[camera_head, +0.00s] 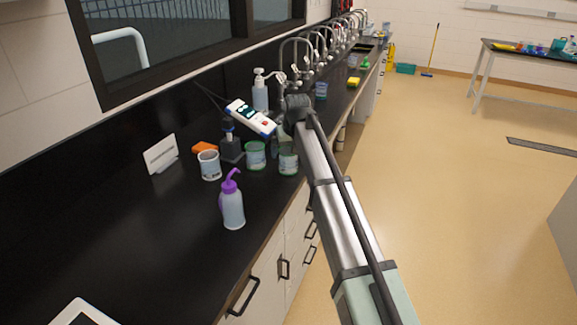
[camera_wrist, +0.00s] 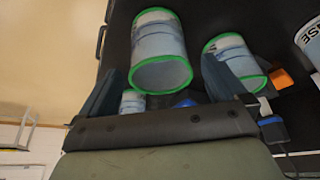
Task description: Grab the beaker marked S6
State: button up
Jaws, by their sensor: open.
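Two clear beakers with green rims stand on the black counter, one at the left (camera_head: 255,157) and one nearer the counter edge (camera_head: 288,163). No S6 mark is readable on either. In the wrist view, one green-rimmed beaker (camera_wrist: 159,45) appears ahead between the fingers, and another (camera_wrist: 245,62) is partly behind the right finger. A smaller green-rimmed vessel (camera_wrist: 132,102) shows low between the fingers. My gripper (camera_wrist: 161,72) is open and holds nothing. In the head view my gripper (camera_head: 283,133) is just behind the beakers, partly hidden by my arm.
A white-marked beaker (camera_head: 209,166), a purple-topped wash bottle (camera_head: 232,204), an orange item (camera_head: 204,148), a white sign (camera_head: 161,154) and a handheld meter (camera_head: 251,118) stand close by. A pump bottle (camera_head: 260,92) and taps (camera_head: 297,60) are behind.

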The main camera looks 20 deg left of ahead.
jog(key=x, duration=0.2)
jog(key=shift+f, duration=0.3)
jog(key=c, duration=1.1)
jog(key=shift+r, duration=0.2)
jog(key=shift+r, duration=4.7)
